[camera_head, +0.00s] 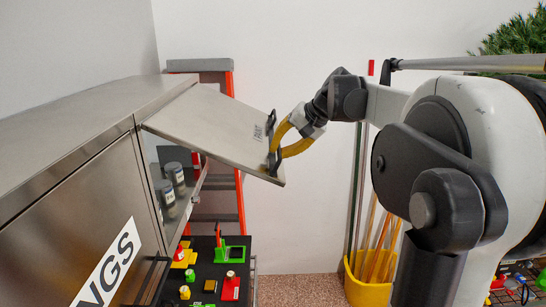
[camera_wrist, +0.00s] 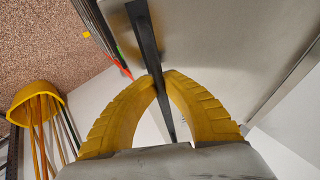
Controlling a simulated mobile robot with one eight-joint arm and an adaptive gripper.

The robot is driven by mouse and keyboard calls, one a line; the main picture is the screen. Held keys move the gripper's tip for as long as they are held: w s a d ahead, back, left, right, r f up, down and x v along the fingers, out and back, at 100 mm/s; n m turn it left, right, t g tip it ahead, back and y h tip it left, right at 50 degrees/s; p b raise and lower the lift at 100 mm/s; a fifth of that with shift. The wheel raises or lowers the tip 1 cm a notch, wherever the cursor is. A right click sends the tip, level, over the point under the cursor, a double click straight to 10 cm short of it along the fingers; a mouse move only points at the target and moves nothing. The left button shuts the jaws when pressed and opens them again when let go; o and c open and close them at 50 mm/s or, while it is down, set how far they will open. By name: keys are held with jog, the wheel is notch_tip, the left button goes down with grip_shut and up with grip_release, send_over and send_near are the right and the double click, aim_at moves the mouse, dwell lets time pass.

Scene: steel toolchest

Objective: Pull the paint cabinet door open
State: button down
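The paint cabinet door (camera_head: 215,125) is a flat steel panel with a "PAINT" label. It stands well open, tilted outward from the cabinet's top edge, with the lit interior showing below it. Its black bar handle (camera_head: 272,140) is near the outer edge. My gripper (camera_head: 278,147) is at this handle. In the wrist view, the yellow fingers of my gripper (camera_wrist: 163,75) close on both sides of the black handle (camera_wrist: 146,40), with their tips against it. The door's face (camera_wrist: 225,45) fills the upper right there.
Dark cans (camera_head: 174,178) stand inside the opening. The steel chest (camera_head: 75,180) continues at left with another labelled door. Below is a black drawer (camera_head: 210,270) of coloured parts. A red ladder (camera_head: 240,205) stands behind; a yellow bucket (camera_head: 365,285) with poles stands right.

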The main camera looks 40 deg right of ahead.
jog(key=shift+d+r, duration=0.1)
jog(key=shift+r, duration=0.2)
jog(key=c, duration=1.5)
grip_release()
jog(key=v, duration=1.2)
jog(key=shift+f, duration=0.1)
